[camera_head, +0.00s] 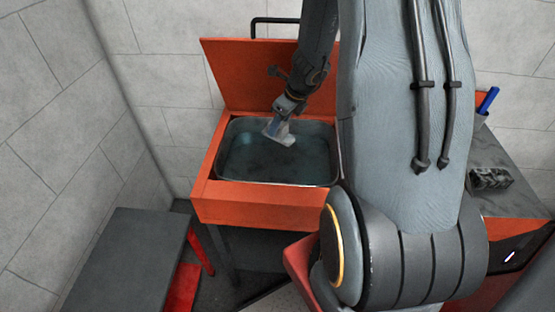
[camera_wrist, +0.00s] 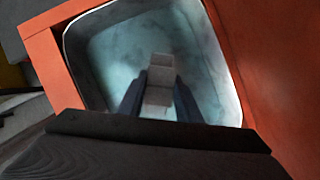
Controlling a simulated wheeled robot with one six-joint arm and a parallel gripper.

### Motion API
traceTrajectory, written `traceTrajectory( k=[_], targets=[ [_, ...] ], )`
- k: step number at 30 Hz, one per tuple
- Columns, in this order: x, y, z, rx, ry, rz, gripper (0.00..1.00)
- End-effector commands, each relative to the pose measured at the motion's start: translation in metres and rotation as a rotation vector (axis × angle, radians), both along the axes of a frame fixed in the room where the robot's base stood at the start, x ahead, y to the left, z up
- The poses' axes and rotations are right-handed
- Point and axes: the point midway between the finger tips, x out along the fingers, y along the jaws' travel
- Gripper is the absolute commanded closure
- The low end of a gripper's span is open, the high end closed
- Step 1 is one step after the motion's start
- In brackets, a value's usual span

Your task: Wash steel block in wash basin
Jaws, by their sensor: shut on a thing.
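The wash basin (camera_head: 240,180) is an orange cabinet with a raised lid and a metal tub of bluish liquid. It also shows in the wrist view (camera_wrist: 105,45). My gripper (camera_head: 274,132) is over the tub, pointing down. It is shut on the steel block (camera_head: 287,140), a pale grey piece. In the wrist view the block (camera_wrist: 159,85) sits between the two dark fingers of my gripper (camera_wrist: 160,100), with the tub behind it. I cannot tell whether the block touches the liquid.
The orange lid (camera_head: 250,70) stands open behind the tub. A dark table (camera_head: 130,260) is at the front left. A grey worktop (camera_head: 500,155) at the right holds a dark block-like object (camera_head: 490,179) and a cup with a blue item (camera_head: 488,100). Tiled walls close in the left and back.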

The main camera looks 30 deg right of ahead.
Motion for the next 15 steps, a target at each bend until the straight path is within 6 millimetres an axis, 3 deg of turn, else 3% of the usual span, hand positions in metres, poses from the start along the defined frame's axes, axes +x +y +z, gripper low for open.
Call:
traceTrajectory(
  k=[15],
  targets=[
    [0.001,0.0,0.037,-0.001,-0.003,0.0,1.0]
  ],
)
